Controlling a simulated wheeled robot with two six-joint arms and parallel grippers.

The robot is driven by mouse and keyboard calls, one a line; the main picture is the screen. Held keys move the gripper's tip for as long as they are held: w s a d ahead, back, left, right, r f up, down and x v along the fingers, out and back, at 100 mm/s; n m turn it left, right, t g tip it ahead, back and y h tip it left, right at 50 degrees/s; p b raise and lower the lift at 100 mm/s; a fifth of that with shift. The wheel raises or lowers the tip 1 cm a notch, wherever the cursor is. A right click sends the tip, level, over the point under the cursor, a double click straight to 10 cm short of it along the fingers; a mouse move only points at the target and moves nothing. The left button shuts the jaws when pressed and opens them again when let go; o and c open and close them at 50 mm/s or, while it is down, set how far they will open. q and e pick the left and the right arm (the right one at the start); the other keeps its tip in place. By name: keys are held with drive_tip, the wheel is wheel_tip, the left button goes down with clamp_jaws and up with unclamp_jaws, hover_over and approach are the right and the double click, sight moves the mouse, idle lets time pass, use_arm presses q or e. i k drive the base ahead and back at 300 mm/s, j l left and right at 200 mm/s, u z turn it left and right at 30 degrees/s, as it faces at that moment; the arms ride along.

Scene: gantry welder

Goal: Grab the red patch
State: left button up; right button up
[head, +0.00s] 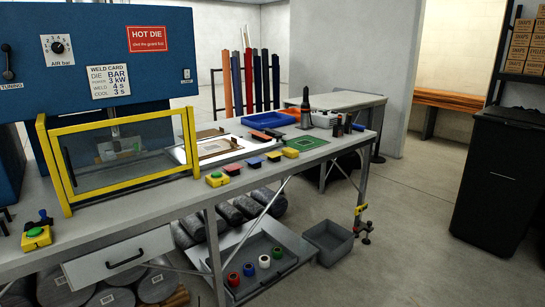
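A small red patch-like piece (233,169) lies near the front edge of the workbench (215,200) in the head view. It is between a yellow button box (216,179) on its left and a blue piece (255,162) on its right. Neither of my grippers shows in this view.
A blue welder with a yellow-framed guard (120,155) stands at the left. A blue tray (268,120), a green mat (303,146) and dark bottles lie further right. The floor at right is clear before a black bin (500,180).

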sight(230, 168)
drive_tip(key=i+l+u, duration=0.25)
drive_tip(key=i+l, duration=0.55)
drive_tip(key=i+l+u, duration=0.25)
drive_tip(key=i+l, duration=0.7)
drive_tip(key=l, duration=0.1)
